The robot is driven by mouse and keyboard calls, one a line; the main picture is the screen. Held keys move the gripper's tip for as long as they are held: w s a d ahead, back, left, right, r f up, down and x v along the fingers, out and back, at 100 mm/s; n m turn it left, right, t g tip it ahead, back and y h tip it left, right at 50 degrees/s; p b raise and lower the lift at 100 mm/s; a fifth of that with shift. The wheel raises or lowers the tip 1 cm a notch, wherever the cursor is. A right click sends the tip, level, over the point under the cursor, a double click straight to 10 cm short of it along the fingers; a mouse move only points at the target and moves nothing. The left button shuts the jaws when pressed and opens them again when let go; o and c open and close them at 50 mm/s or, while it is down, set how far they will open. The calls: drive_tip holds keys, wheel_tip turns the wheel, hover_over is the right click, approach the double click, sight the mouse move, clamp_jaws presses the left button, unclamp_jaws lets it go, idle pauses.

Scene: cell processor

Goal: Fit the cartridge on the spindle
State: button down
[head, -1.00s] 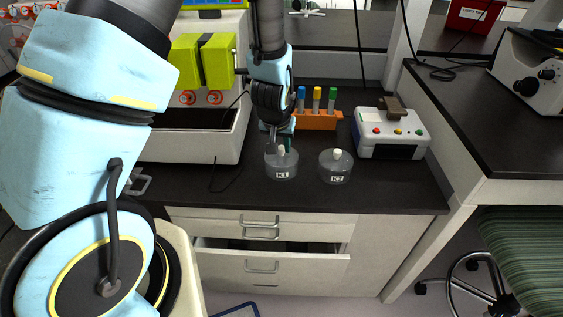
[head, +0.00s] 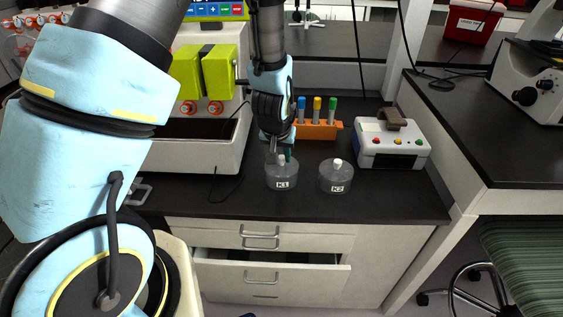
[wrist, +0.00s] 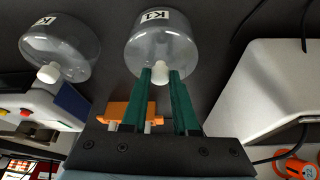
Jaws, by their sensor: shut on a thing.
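The clear round container labelled K1 (head: 282,178) stands on the dark bench, with a white knob on top. It also shows in the wrist view (wrist: 160,45). My gripper (head: 281,155) is over K1, and in the wrist view its two green fingers (wrist: 161,76) are closed around the white knob. A matching container labelled K2 (head: 336,180) stands to its right, apart from it, and shows in the wrist view (wrist: 55,45). The white processor (head: 200,158) with lime-green blocks (head: 204,72) stands behind to the left. I cannot make out the spindle clearly.
An orange rack (head: 318,131) with several coloured-cap tubes stands behind K1. A white box with coloured buttons (head: 390,144) is at the back right. A drawer (head: 270,272) under the bench is partly open. The bench front right of K2 is clear.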

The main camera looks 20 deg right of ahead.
wheel_tip(320, 180, up, 10)
drive_tip(key=b, duration=0.1)
drive_tip(key=shift+b, duration=0.35)
drive_tip(key=shift+f, duration=0.1)
drive_tip(key=c, duration=1.3)
unclamp_jaws()
clamp_jaws()
